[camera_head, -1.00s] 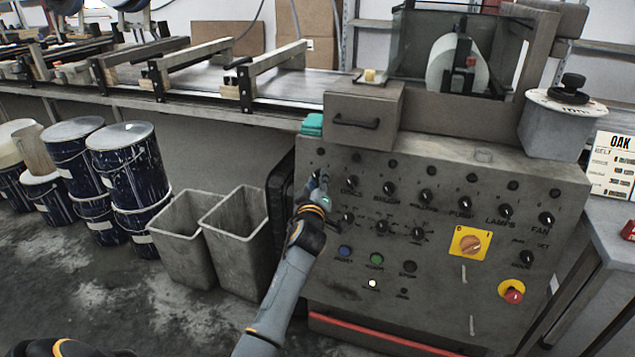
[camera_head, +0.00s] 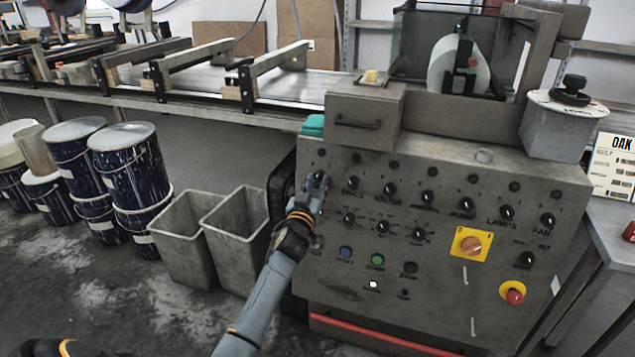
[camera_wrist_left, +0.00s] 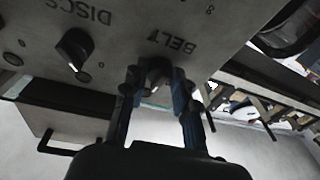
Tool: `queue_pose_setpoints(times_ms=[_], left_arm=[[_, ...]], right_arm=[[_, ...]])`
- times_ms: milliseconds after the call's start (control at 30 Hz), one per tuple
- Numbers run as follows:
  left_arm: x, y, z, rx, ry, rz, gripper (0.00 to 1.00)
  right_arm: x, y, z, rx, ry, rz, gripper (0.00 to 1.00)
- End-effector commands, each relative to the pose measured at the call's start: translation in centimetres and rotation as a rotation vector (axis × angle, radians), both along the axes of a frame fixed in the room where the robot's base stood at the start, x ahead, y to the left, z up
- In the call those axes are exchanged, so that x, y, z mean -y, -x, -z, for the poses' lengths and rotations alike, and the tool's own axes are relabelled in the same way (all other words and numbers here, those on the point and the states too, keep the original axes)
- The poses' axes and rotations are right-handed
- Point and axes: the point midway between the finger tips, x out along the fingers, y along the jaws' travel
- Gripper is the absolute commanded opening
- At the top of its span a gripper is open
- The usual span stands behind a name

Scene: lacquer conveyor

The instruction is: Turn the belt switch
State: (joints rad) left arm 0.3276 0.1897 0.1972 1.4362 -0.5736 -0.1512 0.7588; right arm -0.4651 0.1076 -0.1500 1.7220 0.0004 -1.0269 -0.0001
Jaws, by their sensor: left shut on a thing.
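The belt switch (camera_wrist_left: 158,72) is a dark knob under the upside-down word BELT in the left wrist view. My left gripper (camera_wrist_left: 158,80) is shut on it, one finger on each side, and the fingers hide part of the knob. In the head view my left gripper (camera_head: 316,182) is at the upper left of the grey control panel (camera_head: 455,290), left of the DISCS knob (camera_head: 355,183). There the fingers largely cover the belt switch. The DISCS knob also shows in the wrist view (camera_wrist_left: 76,48). My right gripper is not in view.
The panel carries several other knobs, a yellow-plated switch (camera_head: 470,244) and a red emergency button (camera_head: 515,293). Two grey bins (camera_head: 232,230) and several blue paint drums (camera_head: 128,165) stand at the left. The conveyor (camera_head: 200,80) runs behind.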

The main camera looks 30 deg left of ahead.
Motion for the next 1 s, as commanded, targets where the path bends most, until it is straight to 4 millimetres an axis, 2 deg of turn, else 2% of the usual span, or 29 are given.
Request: queue_pose_setpoints(times_ms=[200, 500, 1000], left_arm=[[-0.2, 0.1, -0.1, -0.044, -0.176, 0.032, 0.0], [-0.4, 0.1, -0.1, -0.08, -0.333, 0.062, 0.0], [-0.4, 0.1, 0.0, -0.096, -0.397, 0.074, 0.0]], right_arm=[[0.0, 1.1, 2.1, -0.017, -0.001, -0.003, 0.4], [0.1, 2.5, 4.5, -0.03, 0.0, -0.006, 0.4], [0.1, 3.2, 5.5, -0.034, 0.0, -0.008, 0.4]])
